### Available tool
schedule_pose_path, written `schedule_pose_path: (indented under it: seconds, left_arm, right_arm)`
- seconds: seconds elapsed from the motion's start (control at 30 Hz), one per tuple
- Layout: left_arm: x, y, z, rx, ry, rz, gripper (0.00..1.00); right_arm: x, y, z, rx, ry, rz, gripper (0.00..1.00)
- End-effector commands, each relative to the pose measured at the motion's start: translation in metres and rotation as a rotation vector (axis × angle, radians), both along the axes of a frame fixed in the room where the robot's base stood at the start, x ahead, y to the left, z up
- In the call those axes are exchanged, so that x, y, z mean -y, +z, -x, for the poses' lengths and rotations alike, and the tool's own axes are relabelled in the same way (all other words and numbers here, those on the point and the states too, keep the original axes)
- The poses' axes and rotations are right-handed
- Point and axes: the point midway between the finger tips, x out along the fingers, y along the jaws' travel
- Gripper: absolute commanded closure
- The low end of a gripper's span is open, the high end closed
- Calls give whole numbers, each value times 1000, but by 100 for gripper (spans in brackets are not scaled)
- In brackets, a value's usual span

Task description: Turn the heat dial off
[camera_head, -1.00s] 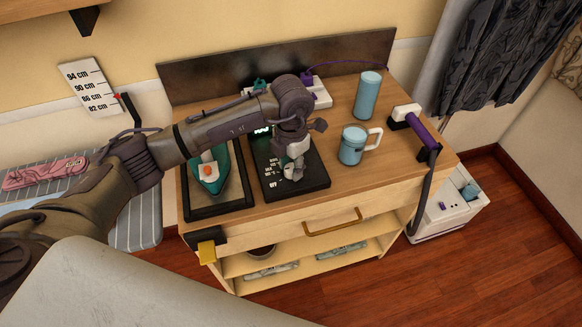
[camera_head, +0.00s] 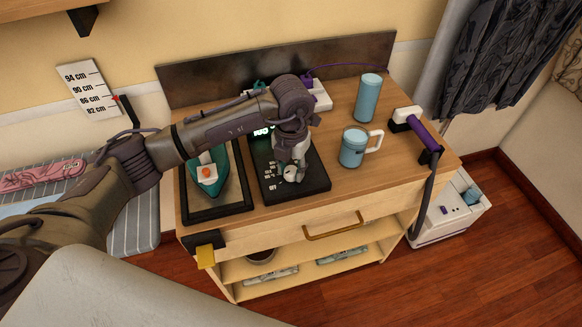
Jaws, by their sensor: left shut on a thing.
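A black control panel (camera_head: 313,180) lies on the wooden cabinet top, with small white markings and a lit green display (camera_head: 262,132) near its far edge. My left arm reaches over it from the left. My left gripper (camera_head: 291,174) points down onto the panel and is shut on the heat dial. The dial is almost wholly hidden by the fingers, so its pointer setting cannot be read. My right gripper is not in view.
A green iron (camera_head: 207,172) stands on a black-framed pad left of the panel. A blue mug (camera_head: 353,150), blue cylinder (camera_head: 368,97) and purple-handled steamer (camera_head: 422,133) are to the right. A power strip (camera_head: 320,95) lies behind. The cabinet top right of the panel is partly clear.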

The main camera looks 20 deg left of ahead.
Motion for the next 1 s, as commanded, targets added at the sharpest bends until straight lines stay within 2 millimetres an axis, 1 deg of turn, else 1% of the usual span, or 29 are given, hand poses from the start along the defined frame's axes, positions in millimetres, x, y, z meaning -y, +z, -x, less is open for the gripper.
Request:
schedule_pose_path:
  seconds: [0.13, 0.17, 0.2, 0.3, 0.57, 0.67, 0.77, 0.87, 1.0]
  left_arm:
    - [0, 0, 0, 0, 2, 0, 97]
    - [0, 0, 0, 0, 2, 0, 59]
    - [0, 0, 0, 0, 2, 0, 52]
    - [0, 0, 0, 0, 1, 0, 37]
    - [0, 0, 0, 0, 0, 0, 37]
    - [0, 4, -1, 2, 0, 0, 37]
    - [0, 16, -1, 3, 0, 1, 37]
    - [0, 35, -1, 6, 0, 0, 37]
    - [0, 66, -1, 5, -1, 1, 37]
  right_arm:
    - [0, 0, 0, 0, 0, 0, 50]
    - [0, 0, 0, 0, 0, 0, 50]
    - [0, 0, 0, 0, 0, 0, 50]
    - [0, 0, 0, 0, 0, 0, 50]
    - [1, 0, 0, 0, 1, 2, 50]
    - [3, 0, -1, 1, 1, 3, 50]
    - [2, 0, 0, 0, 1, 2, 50]
    - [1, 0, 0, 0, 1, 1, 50]
    - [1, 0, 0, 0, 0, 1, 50]
